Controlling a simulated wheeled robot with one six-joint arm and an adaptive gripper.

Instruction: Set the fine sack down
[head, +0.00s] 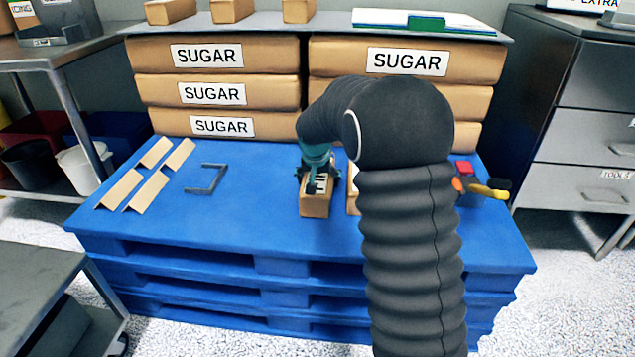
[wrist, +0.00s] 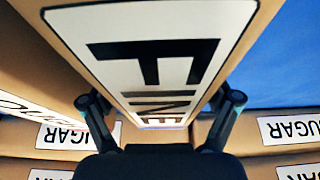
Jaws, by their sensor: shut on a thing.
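The fine sack (head: 315,205) is a small tan block with a white label, at the middle of the blue pallet (head: 250,235). In the wrist view its label (wrist: 160,45) reads "FINE" and fills the upper middle. My gripper (head: 318,178) is shut on it from above, with one finger at each side; the fingers also show in the wrist view (wrist: 163,112). The sack looks upright and at or very near the pallet top; I cannot tell whether it touches. My arm hides part of the pallet to the right.
Another tan sack (head: 353,201) stands close on the right, partly hidden by my arm. Stacked sugar sacks (head: 215,60) stand behind. Tan angled strips (head: 148,172) and a grey bracket (head: 206,178) lie on the left. A yellow-handled tool (head: 485,189) lies at the right edge. The pallet's front is clear.

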